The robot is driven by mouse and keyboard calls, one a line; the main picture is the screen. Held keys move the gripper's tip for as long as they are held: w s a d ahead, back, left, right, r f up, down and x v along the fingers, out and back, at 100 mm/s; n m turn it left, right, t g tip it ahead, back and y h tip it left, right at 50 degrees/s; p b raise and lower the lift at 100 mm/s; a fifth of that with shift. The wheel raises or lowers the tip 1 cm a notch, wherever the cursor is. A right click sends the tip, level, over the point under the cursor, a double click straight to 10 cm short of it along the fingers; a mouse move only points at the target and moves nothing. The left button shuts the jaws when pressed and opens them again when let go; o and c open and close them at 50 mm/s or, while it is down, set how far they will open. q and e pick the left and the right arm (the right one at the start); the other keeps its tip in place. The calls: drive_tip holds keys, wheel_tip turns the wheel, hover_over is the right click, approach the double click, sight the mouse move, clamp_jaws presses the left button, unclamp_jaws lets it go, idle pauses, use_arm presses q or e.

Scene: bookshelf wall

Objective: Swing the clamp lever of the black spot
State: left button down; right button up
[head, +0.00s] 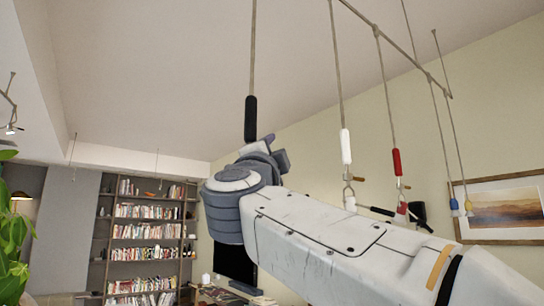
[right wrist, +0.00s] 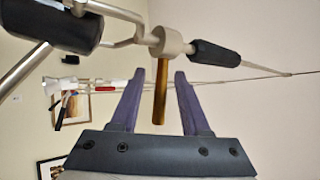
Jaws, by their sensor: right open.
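The black spot hangs on a cord by a black sleeve (head: 250,118) in the head view; my right arm hides its lower part there. In the right wrist view its black lamp head (right wrist: 65,22) is at top left and its black sleeve (right wrist: 214,53) at top right. A pale clamp collar (right wrist: 171,42) sits between them, with a brass-coloured clamp lever (right wrist: 160,92) pointing down. My right gripper (right wrist: 160,76) is open. The lever shows between its two purple fingers, apart from both; its depth relative to them is unclear. My right gripper (head: 270,146) is just below the sleeve in the head view.
A white-sleeved spot (head: 346,147), a red-sleeved spot (head: 397,162) and blue and yellow ones hang from a rail to the right. A framed picture (head: 500,207) is on the wall. A bookshelf (head: 148,198) stands far back, a plant (head: 14,230) at left.

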clamp_jaws()
drive_tip(key=shift+w, duration=0.1)
idle(1.4)
